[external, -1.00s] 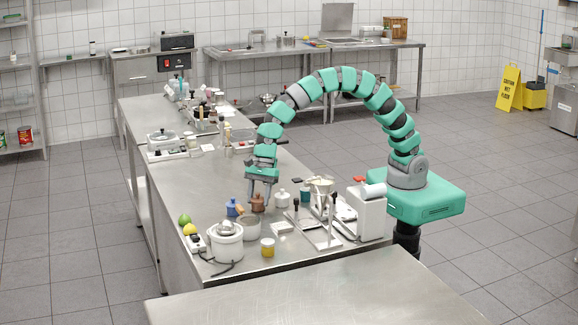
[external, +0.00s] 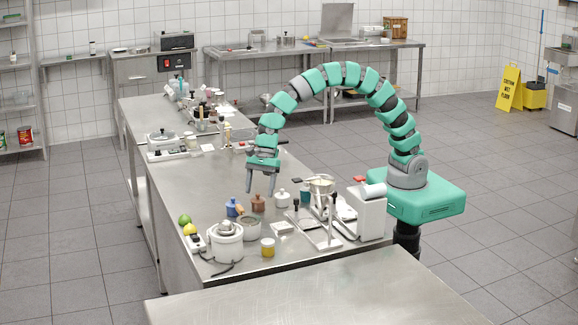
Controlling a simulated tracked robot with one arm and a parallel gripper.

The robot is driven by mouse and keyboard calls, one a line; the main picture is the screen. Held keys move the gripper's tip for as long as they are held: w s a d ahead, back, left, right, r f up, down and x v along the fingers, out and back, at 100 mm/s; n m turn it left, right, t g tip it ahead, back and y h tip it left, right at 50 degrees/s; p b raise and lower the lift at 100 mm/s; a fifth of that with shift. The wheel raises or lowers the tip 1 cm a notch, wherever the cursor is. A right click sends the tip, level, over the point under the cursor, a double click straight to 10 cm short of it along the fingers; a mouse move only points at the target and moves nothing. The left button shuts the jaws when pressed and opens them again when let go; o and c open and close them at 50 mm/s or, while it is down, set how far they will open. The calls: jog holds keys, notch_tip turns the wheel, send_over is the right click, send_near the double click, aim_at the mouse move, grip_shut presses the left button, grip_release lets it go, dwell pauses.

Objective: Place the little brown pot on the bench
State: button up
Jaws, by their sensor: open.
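The little brown pot (external: 258,203) stands upright on the steel bench (external: 205,185), between a blue pot (external: 232,208) and a white lidded pot (external: 282,199). My gripper (external: 261,189) points down just above and behind the brown pot, with its two fingers spread apart and nothing between them. The gripper looks clear of the pot, though the exact gap is hard to judge from this view.
A grey bowl (external: 247,229), a white juicer (external: 226,243), a yellow jar (external: 268,248), a lime (external: 185,220) and a lemon (external: 190,230) crowd the near end. A white scale-like machine (external: 367,215) stands at right. The bench's middle left is clear.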

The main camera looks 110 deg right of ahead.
jog(key=v, duration=0.8)
jog(key=shift+r, duration=0.25)
jog(key=shift+s, duration=0.1)
jog(key=s+r+n+t+h, duration=0.1)
jog(key=s+r+n+t, duration=0.15)
jog(key=r+n, duration=0.8)
jog(key=s+r+n+t+h, duration=0.15)
jog(key=r+n+t, duration=0.3)
jog(key=r, duration=1.15)
jog(key=s+r+n+t, duration=0.2)
jog(key=s+r+n, duration=0.4)
jog(key=r, duration=0.3)
jog(key=s+a+r+n+t, duration=0.1)
jog(key=s+r+n+t, duration=0.2)
jog(key=r, duration=0.7)
jog(key=s+n, duration=0.2)
jog(key=n, duration=0.1)
jog(key=shift+s+r+h, duration=0.15)
jog(key=shift+s+h, duration=0.2)
jog(key=o, duration=0.7)
